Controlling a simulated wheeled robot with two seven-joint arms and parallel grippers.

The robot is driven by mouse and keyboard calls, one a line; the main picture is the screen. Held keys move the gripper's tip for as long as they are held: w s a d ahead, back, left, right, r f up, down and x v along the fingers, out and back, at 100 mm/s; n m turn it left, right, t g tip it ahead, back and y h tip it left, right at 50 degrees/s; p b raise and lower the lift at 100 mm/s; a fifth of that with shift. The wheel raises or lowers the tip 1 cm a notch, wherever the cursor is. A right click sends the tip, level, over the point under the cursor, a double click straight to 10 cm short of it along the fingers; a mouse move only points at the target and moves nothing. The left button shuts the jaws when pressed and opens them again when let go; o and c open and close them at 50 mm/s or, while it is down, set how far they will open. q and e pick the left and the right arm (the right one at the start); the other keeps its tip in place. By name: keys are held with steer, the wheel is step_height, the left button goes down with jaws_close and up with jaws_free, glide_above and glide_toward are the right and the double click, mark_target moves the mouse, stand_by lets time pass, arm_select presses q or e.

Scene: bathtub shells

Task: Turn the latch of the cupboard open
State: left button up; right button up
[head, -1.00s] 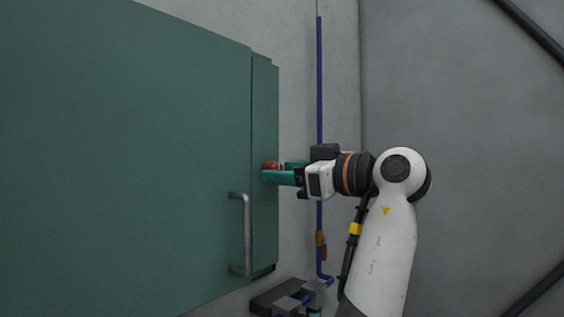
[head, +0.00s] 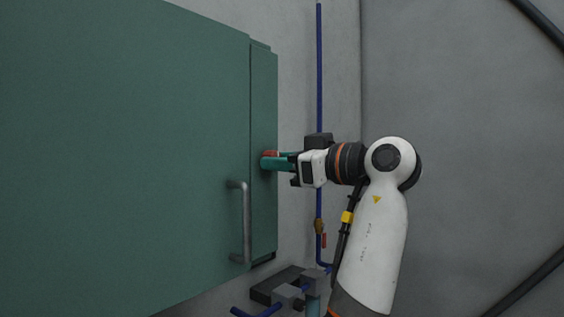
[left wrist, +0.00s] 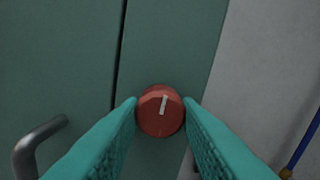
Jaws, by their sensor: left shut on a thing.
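The green cupboard (head: 130,150) fills the left of the head view. The latch is a round red knob (left wrist: 160,120) on the narrow strip right of the door seam, with a pale mark that leans slightly right of upright. In the head view the knob (head: 270,154) is partly hidden by the fingers. My left gripper (head: 268,163) reaches it from the right. In the left wrist view its teal fingers (left wrist: 160,104) are shut on the knob, one on each side. My right gripper is not in view.
A grey bar handle (head: 242,222) stands out from the door, left of and below the knob; it also shows in the left wrist view (left wrist: 38,145). A blue pipe (head: 319,70) with a valve runs up the wall behind my arm. Dark fittings (head: 275,288) sit below the cupboard.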

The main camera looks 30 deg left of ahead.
arm_select(q)
steer(key=m+b, duration=0.3)
steer(key=m, duration=1.4)
steer(key=shift+r+m, duration=0.1)
steer(key=shift+m, duration=0.4)
steer(key=o, duration=1)
steer(key=shift+d+b, duration=0.1)
steer(key=shift+b, duration=0.2)
